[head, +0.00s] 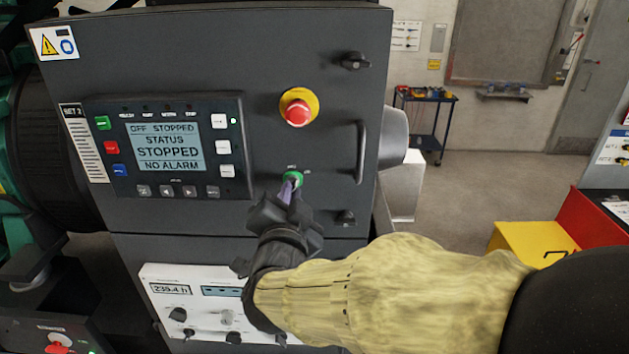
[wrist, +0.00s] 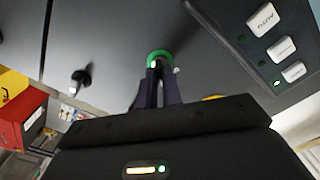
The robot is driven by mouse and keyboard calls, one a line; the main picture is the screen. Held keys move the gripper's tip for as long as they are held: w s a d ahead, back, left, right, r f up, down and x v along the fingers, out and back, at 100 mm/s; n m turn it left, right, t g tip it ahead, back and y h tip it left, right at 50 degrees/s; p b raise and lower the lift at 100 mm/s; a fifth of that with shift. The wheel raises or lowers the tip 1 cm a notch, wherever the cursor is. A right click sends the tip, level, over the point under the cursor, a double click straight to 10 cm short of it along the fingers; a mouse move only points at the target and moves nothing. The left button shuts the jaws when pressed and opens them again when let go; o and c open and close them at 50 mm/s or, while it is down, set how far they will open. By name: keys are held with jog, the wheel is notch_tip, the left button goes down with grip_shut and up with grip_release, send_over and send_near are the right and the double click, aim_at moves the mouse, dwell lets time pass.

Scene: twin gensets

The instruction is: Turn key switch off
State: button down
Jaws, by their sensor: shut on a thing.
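The key switch (head: 292,179) has a green ring and sits on the dark panel below the red emergency stop. In the wrist view the key switch (wrist: 159,56) is at the top middle, right at my fingertips. My gripper (head: 288,190) is at the switch, its fingers shut on the key. The wrist view shows my gripper (wrist: 157,85) with both fingers close together at the ring. The key itself is mostly hidden between the fingers. The controller display (head: 163,146) reads "OFF STOPPED", "STATUS STOPPED" and "NO ALARM".
The red emergency stop (head: 298,110) on its yellow base is above the switch. A door handle (head: 361,152) stands out to the right, with latches (head: 355,61) above and below it. A lower white panel (head: 205,308) has knobs. Open floor and a blue cart (head: 424,118) lie to the right.

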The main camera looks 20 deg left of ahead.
jog(key=shift+n+p, duration=1.1)
jog(key=shift+n, duration=2.9)
jog(key=c, duration=1.6)
grip_release()
jog(key=shift+o, duration=0.2)
jog(key=b+v, duration=0.6)
jog(key=v, duration=1.1)
jog(key=shift+s, duration=0.2)
